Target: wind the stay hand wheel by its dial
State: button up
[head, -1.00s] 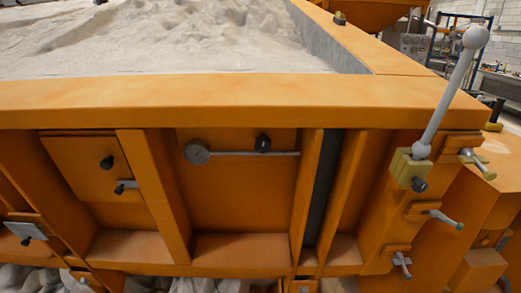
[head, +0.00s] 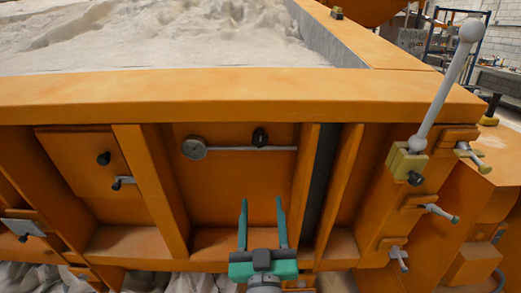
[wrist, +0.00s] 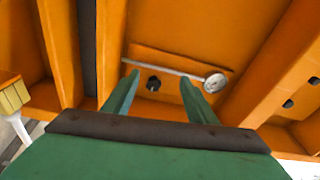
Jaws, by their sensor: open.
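A round grey dial (head: 194,148) sits at the left end of a thin grey rod in a recessed orange panel. A small black wheel or knob (head: 260,137) stands at this rod, right of the dial. In the wrist view the picture is turned about: the dial (wrist: 214,82) is at the right and the black wheel (wrist: 153,84) shows between my fingers. My gripper (head: 262,202) is open and empty, below the rod and apart from it in the head view. Its green fingers (wrist: 160,85) point toward the panel. Markings on the dial are too small to read.
Orange ribs (head: 152,185) flank the panel, under a thick rim (head: 220,95) of the sandbed. A long lever with a ball end (head: 446,88) rises at the right, with several small handles near it. Black knobs (head: 104,159) sit on the left panel.

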send_near(260, 142)
jog(key=shift+n+t, duration=0.3)
jog(key=shift+t, duration=0.1)
jog(key=x, duration=0.9)
jog(key=shift+w+f, duration=0.2)
jog(key=shift+f, duration=0.05)
jog(key=c, duration=1.1)
